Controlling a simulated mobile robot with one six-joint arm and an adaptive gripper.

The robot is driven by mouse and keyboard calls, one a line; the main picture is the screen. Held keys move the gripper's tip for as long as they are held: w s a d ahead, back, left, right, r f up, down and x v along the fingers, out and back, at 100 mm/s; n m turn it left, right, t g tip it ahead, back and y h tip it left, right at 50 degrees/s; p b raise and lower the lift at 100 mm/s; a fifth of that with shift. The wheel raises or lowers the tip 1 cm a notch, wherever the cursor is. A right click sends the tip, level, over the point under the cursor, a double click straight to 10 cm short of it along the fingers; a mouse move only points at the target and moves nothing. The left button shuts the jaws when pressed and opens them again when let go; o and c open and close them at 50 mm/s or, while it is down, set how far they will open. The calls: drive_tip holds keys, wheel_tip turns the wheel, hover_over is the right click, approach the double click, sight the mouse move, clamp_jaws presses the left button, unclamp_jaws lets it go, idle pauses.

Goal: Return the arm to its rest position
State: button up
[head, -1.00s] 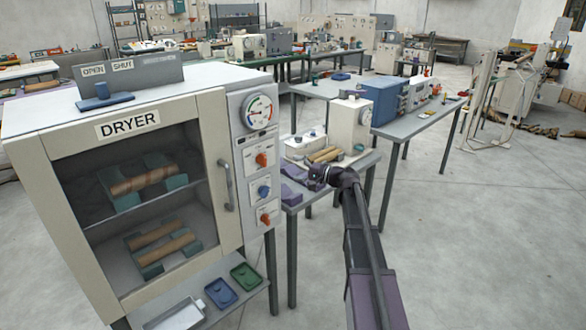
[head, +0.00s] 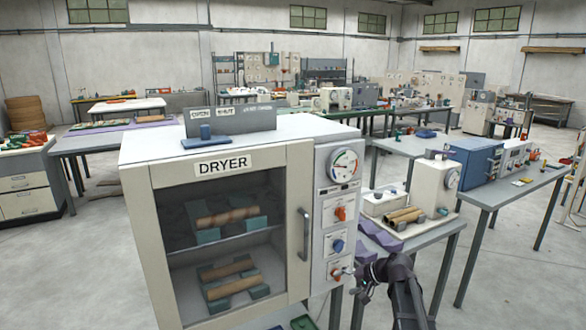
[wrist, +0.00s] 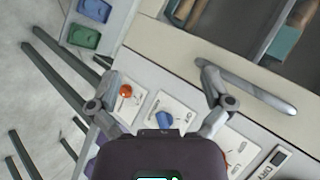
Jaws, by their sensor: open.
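My gripper (wrist: 155,95) is open and empty in the wrist view, with its fingers spread in front of the dryer's control panel. An orange-red knob (wrist: 125,91) and a blue knob (wrist: 165,119) show between the fingers. The dryer's door handle (wrist: 247,87) lies by the right finger. In the head view my gripper (head: 350,281) is at the lower right edge of the dryer (head: 230,139), near its lowest knob. My arm reaches up from the bottom edge. The dryer door is shut, with brown tubes (head: 228,216) on teal holders behind its window.
A grey table right of the dryer holds a white machine with brown tubes (head: 404,216) and purple blocks (head: 380,236). A blue machine (head: 472,160) stands on another table behind. Blue and green trays (wrist: 86,36) lie below the dryer. Open floor shows at the right.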

drive_tip(key=s+f+n+g+h, duration=0.1)
drive_tip(key=s+f+g+h, duration=0.1)
drive_tip(key=s, duration=0.8)
drive_tip(key=s+d+f+n+g+h, duration=0.1)
drive_tip(key=s+f+n+g+h, duration=0.1)
drive_tip(key=s+f+h, duration=0.3)
drive_tip(key=s+h, duration=0.2)
drive_tip(key=s, duration=0.2)
drive_tip(key=shift+s+g, duration=0.3)
drive_tip(key=shift+s, duration=0.05)
